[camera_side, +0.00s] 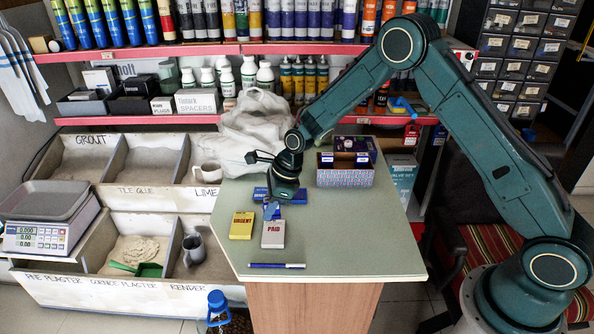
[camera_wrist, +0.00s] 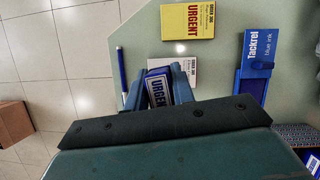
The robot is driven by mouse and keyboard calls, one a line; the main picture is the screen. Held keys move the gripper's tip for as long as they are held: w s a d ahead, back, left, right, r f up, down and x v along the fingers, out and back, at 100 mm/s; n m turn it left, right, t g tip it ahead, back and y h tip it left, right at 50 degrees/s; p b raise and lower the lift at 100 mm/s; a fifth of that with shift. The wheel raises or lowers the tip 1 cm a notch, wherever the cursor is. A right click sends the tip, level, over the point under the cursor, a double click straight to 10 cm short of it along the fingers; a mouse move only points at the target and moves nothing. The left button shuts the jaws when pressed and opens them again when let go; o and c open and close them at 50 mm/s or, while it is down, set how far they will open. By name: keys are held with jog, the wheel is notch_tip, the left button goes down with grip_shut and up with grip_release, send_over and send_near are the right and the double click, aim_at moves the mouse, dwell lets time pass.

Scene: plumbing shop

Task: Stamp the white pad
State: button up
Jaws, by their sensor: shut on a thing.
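The white pad (camera_side: 273,236), with red PAID lettering, lies on the counter beside the yellow pad (camera_side: 241,226), marked URGENT. My gripper (camera_side: 271,206) points down at the white pad's far end. It is shut on a blue stamp labelled URGENT (camera_wrist: 158,89), which sits between the two fingers in the wrist view. The white pad (camera_wrist: 187,65) is partly hidden there by the stamp and fingers. I cannot tell whether the stamp touches it. The open blue ink pad (camera_wrist: 254,88) lies to the right in the wrist view.
A blue pen (camera_side: 277,266) lies near the counter's front edge. A patterned purple box (camera_side: 345,178) stands at the back right. The green counter top (camera_side: 345,235) is clear right of the pads.

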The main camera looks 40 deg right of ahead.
aim_at(272, 219)
jog(key=shift+s+a, duration=0.4)
jog(key=shift+a, duration=0.1)
jog(key=shift+f, duration=0.1)
jog(key=shift+f, duration=2.75)
jog(key=shift+f, duration=0.7)
dwell(0.5)
jog(key=shift+r, duration=0.1)
jog(key=shift+r, duration=3)
